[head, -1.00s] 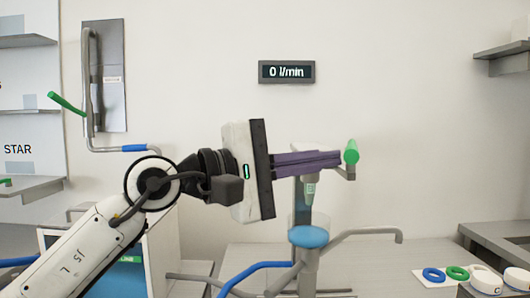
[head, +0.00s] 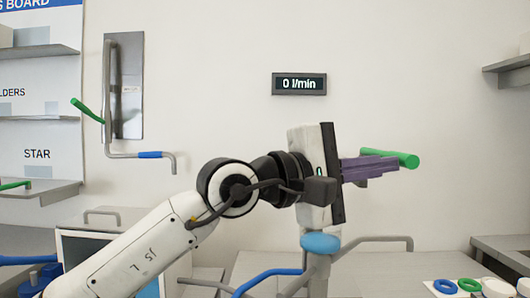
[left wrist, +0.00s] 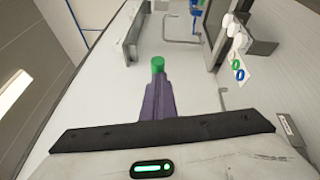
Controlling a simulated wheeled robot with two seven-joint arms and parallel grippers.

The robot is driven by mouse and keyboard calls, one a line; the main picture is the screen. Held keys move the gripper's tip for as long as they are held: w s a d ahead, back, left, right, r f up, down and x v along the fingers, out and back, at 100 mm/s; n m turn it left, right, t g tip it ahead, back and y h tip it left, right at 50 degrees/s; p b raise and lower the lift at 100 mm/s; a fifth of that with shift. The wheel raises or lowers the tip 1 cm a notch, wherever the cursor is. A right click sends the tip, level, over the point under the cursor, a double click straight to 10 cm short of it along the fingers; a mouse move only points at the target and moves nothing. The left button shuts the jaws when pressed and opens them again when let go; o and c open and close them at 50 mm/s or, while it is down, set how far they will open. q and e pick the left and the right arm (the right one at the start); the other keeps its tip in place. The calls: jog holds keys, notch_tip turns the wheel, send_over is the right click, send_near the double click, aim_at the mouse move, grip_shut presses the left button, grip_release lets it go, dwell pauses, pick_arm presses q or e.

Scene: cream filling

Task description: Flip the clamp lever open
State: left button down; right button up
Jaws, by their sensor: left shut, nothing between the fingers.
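The clamp lever's green handle (head: 405,159) points right, just above and beyond the purple fingertips of my left gripper (head: 390,169). The gripper is shut and empty, with its fingers pointing right. I cannot tell whether they touch the handle. In the left wrist view, the green handle (left wrist: 158,65) shows as a short cylinder right past the tips of my left gripper (left wrist: 158,88). The clamp body and the nozzle are hidden behind the gripper in the head view. My right gripper is not in view.
A wall panel (head: 125,86) with a pipe and another green lever (head: 88,110) is at the left. A display (head: 299,83) reads 0 l/min. Coloured rings (head: 446,286) lie at lower right.

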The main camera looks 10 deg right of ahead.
pick_arm(q)
jog(key=shift+s+d+r+g, duration=0.35)
jog(key=shift+s+d, duration=0.25)
jog(key=shift+s, duration=0.15)
jog(key=shift+a, duration=0.1)
jog(key=shift+w+a+f, duration=0.1)
jog(key=shift+f, duration=0.1)
jog(key=s+a+f+b, duration=0.1)
jog(key=s+a+b, duration=0.4)
jog(key=s+a, duration=0.2)
jog(key=shift+a+f, duration=0.25)
jog(key=shift+a, duration=0.65)
